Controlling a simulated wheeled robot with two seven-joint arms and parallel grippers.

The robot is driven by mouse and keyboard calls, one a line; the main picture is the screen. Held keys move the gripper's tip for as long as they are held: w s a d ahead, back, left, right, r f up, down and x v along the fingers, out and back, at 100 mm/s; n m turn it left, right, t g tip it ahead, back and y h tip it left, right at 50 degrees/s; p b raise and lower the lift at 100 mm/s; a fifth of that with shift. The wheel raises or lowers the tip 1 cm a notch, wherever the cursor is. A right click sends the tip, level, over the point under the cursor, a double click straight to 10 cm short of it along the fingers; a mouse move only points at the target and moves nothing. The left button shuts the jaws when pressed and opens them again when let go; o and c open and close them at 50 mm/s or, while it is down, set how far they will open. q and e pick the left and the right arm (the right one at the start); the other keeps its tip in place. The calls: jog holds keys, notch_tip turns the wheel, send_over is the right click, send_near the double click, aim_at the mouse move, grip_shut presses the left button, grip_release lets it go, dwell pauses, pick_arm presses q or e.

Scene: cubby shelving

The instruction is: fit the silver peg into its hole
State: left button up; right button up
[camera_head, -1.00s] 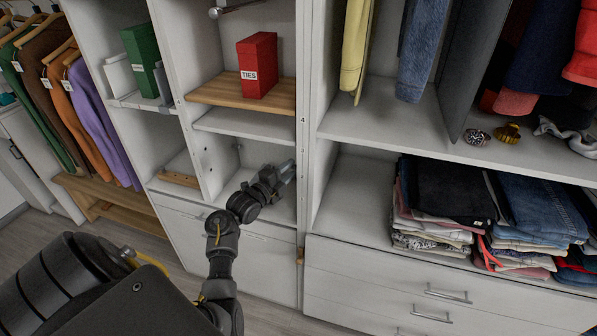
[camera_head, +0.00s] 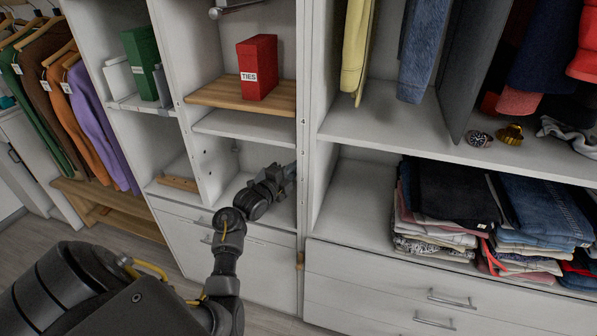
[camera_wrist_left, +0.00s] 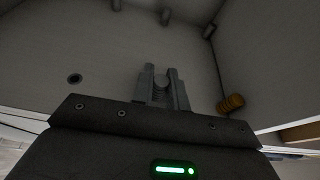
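My left gripper (camera_head: 288,172) reaches into the low open cubby, by its right side wall. In the left wrist view its fingers (camera_wrist_left: 163,85) stand close together, with a rounded grey piece, the silver peg (camera_wrist_left: 161,84), between them. The fingers hide most of the peg. A dark round hole (camera_wrist_left: 75,78) shows in the pale panel, to the left of the fingers and apart from them. My right gripper is in neither view.
A ribbed golden-brown knob (camera_wrist_left: 230,103) is right of the fingers. A wooden shelf (camera_head: 240,94) with a red TIES box (camera_head: 258,67) is above the cubby. Folded clothes (camera_head: 450,210) fill the right compartment.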

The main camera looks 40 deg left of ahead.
pick_arm(q)
grip_shut()
jog(key=shift+a, duration=0.15)
jog(key=shift+s+a+f+b, duration=0.1)
jog(key=shift+s+a+b, duration=0.2)
jog(key=shift+a, duration=0.6)
jog(key=shift+s+a+f+b, duration=0.1)
jog(key=shift+s+a, duration=0.3)
jog(key=shift+a, duration=0.45)
